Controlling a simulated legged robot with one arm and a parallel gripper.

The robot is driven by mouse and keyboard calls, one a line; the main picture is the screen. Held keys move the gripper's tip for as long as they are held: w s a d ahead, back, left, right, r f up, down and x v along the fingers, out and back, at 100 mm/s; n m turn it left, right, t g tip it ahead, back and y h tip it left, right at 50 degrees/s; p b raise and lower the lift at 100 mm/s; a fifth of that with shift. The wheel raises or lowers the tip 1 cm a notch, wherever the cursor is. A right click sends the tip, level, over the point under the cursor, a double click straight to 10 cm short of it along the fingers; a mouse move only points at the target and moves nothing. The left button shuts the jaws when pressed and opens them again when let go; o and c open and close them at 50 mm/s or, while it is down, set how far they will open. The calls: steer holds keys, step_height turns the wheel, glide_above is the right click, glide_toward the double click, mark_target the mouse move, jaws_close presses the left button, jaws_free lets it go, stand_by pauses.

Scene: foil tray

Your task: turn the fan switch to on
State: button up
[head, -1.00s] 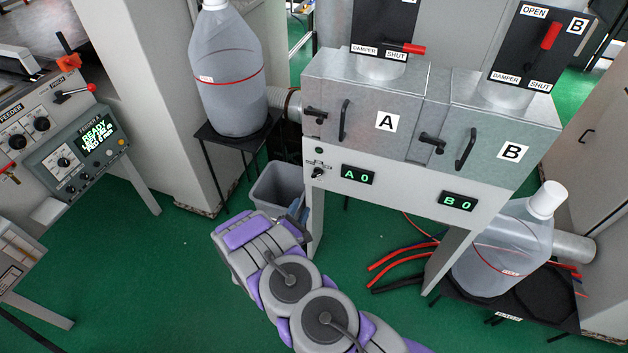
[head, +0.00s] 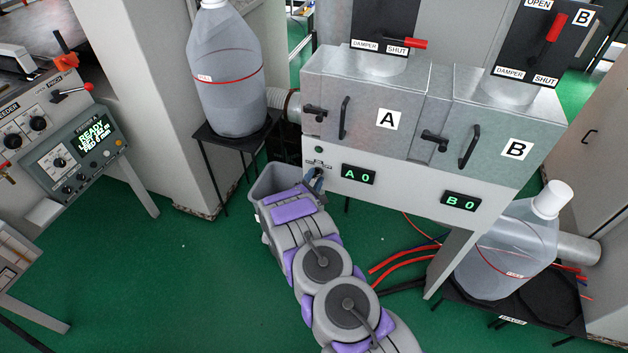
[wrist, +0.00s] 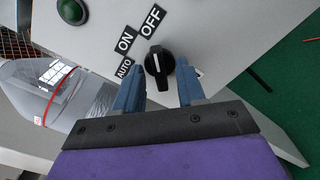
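The fan switch is a black knob (wrist: 159,64) with a white pointer line, on the grey panel in the wrist view. Its line points up toward the OFF label (wrist: 153,19). My gripper (wrist: 157,74) is open, one blue finger on each side of the knob, with gaps visible. I cannot tell how deep the fingers reach.
A green round lamp (wrist: 71,11) is on the panel. Displays A 0 (head: 358,175) and B 0 (head: 460,202) are to the right. A large jug (head: 228,85) stands on a stand at left.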

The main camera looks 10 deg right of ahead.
jaws_close()
stand_by(0.3)
steer(key=shift+m, duration=0.3)
steer(key=shift+m+p, duration=0.9)
steer(key=shift+m, duration=0.3)
steer(key=m+p, duration=0.1)
steer(key=m, duration=0.4)
steer(key=shift+s+f+m, duration=0.1)
steer(key=shift+f+m, duration=0.05)
steer(key=shift+m, duration=0.15)
steer(key=shift+f, duration=0.1)
steer(key=shift+c, duration=1.7)
jaws_free()
steer(key=o, duration=0.3)
